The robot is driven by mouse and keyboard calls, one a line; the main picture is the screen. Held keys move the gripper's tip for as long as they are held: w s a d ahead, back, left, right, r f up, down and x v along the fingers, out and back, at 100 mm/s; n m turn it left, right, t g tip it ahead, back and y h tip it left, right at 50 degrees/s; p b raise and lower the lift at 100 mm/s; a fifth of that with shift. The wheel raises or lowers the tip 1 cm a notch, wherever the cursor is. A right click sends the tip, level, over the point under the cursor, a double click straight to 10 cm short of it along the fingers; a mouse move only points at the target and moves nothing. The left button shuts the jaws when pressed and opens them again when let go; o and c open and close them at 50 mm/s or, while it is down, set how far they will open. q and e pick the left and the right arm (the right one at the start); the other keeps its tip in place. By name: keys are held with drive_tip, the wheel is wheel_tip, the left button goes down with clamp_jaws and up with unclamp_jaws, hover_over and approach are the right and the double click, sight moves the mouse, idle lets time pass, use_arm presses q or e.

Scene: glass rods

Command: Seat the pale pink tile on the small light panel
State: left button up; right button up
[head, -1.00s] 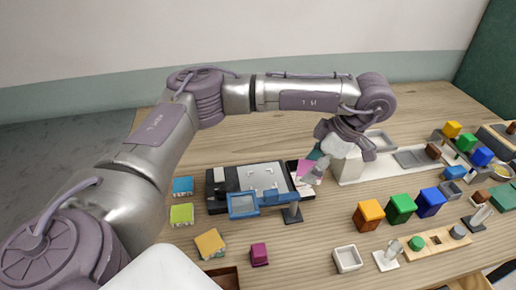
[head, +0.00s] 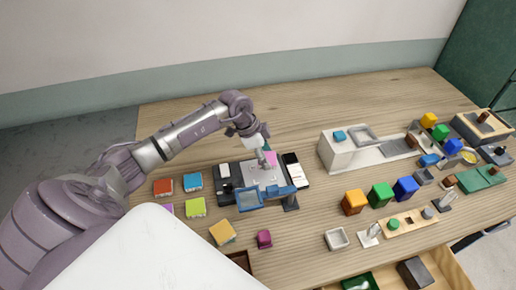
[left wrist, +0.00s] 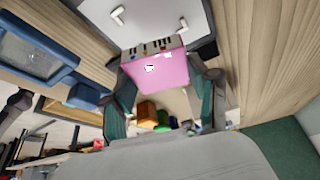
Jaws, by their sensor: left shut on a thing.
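The pale pink tile (head: 270,158) is in the jaws of my left gripper (head: 264,160), above the far part of the small light panel (head: 261,177). In the left wrist view the pink tile (left wrist: 158,72) sits tilted between the two dark green-padded fingers of my left gripper (left wrist: 165,88). The pale light panel (left wrist: 165,20) with white corner marks shows beyond the tile, which looks apart from it, though the gap is hard to judge. My right gripper is not in view.
A blue-framed lens (head: 250,200) on a stand overhangs the panel's near edge. A white block-like station (head: 338,150) stands to the right. Red, blue, lime and orange tiles lie left and in front. Orange, green and blue blocks stand to the right.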

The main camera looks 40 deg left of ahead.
sight(265, 173)
use_arm(q)
drive_tip(key=shift+s+a+f+n+t+y, duration=0.15)
drive_tip(key=shift+a+n+t, duration=0.1)
drive_tip(key=shift+n, duration=0.3)
drive_tip(key=shift+s+a+f+n+t+y, duration=0.15)
drive_tip(key=shift+a+n, duration=0.1)
drive_tip(key=shift+n, duration=0.3)
drive_tip(key=shift+a+f+n, duration=0.1)
drive_tip(key=shift+f+n, duration=0.05)
drive_tip(key=shift+n, duration=0.25)
drive_tip(key=shift+f+b, duration=0.55)
drive_tip(key=shift+f, duration=0.1)
wheel_tip(265, 173, down, 2)
drive_tip(key=shift+f+b, duration=0.1)
drive_tip(key=shift+b, duration=1.05)
drive_tip(key=shift+f+b, duration=0.4)
drive_tip(key=shift+f, duration=0.6)
drive_tip(key=o, duration=1.5)
drive_tip(key=shift+c, duration=0.2)
